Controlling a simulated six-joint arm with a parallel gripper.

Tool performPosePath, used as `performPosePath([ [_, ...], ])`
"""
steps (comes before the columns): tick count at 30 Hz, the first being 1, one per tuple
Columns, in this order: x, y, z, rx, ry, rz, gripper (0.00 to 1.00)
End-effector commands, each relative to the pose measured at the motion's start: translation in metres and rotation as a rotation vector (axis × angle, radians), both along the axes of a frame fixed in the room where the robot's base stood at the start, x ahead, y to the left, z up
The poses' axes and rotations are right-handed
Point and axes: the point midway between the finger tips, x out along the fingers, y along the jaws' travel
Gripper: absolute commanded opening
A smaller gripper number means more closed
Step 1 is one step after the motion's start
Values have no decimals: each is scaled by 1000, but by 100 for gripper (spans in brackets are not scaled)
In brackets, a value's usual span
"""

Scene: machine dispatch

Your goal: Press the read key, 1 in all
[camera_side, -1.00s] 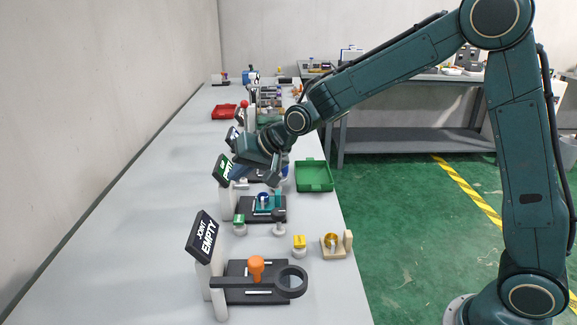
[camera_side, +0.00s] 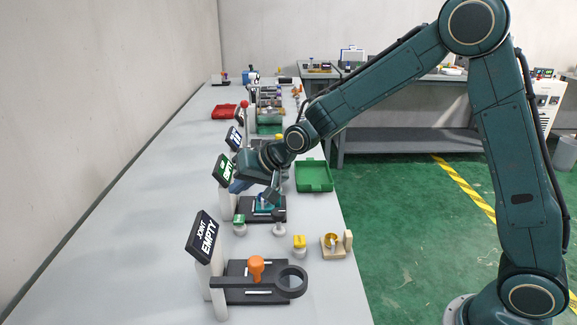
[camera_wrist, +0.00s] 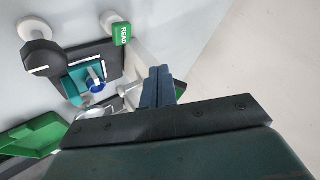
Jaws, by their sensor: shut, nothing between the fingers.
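The read key is a small green block; in the wrist view (camera_wrist: 122,33) it is marked READ. In the side view my gripper (camera_side: 236,187) is above and behind the key, in front of the lit display's post. The plate carries a teal fixture (camera_wrist: 82,84) with a blue ring (camera_wrist: 96,84).
A display with a green panel (camera_side: 224,169) stands close to my gripper. A dark knob on a stand (camera_side: 279,219), a yellow block (camera_side: 299,241) and a green tray (camera_side: 315,176) are to the right. The EMPTY station (camera_side: 204,235) is nearer the camera.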

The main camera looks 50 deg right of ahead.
Motion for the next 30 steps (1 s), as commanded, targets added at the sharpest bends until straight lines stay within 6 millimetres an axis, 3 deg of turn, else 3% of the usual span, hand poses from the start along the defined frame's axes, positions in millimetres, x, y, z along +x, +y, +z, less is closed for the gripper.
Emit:
performPosePath([
  [15,0,0,-48,-1,2,1,0],
  [30,0,0,-53,0,1,2,0],
])
